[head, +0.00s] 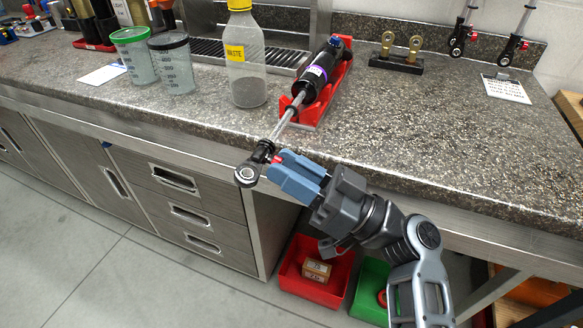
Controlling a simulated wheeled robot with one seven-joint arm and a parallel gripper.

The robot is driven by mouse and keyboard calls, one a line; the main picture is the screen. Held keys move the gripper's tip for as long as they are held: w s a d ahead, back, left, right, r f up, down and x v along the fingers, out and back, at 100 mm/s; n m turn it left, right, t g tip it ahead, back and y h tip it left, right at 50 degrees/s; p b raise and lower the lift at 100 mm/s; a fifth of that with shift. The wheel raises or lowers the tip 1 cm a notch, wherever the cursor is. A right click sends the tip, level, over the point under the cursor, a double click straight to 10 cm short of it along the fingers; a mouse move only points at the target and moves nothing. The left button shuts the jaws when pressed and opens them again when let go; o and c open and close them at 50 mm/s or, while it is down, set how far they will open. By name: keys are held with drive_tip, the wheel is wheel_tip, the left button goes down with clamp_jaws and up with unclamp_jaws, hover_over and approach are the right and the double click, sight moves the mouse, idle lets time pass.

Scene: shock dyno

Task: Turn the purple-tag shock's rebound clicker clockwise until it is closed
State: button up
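The purple-tag shock (318,78) lies tilted in a red cradle (334,98) on the counter, its black body up and to the right. A purple band shows around the body. Its silver shaft (289,118) points down and left to a black end with a round eyelet (247,174) past the counter's front edge. The red rebound clicker (276,159) shows beside that end. My gripper (277,166), with blue fingers, comes from the lower right, and its tips are at the clicker. I cannot tell whether the fingers grip it, as the tips hide part of it.
A bottle with a yellow label (246,60) and two measuring cups (134,58) stand left of the shock. A brass-eyed stand (396,56) and a printed card (506,88) are to the right. Red (316,284) and green bins (370,292) sit below the counter.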

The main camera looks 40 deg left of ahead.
clamp_jaws()
drive_tip(key=shift+r+m+t+h+p, duration=0.15)
drive_tip(key=shift+m+t+p, duration=0.4)
drive_tip(key=shift+m, duration=2.65)
drive_tip(key=shift+f+m+t+h+p, duration=0.2)
drive_tip(key=shift+m+p, duration=0.6)
drive_tip(key=shift+m, duration=2.4)
drive_tip(key=shift+r+m+t+h+p, duration=0.2)
drive_tip(key=shift+m+t+p, duration=0.35)
drive_tip(key=shift+m, duration=2.65)
drive_tip(key=shift+o, duration=2.1)
unclamp_jaws()
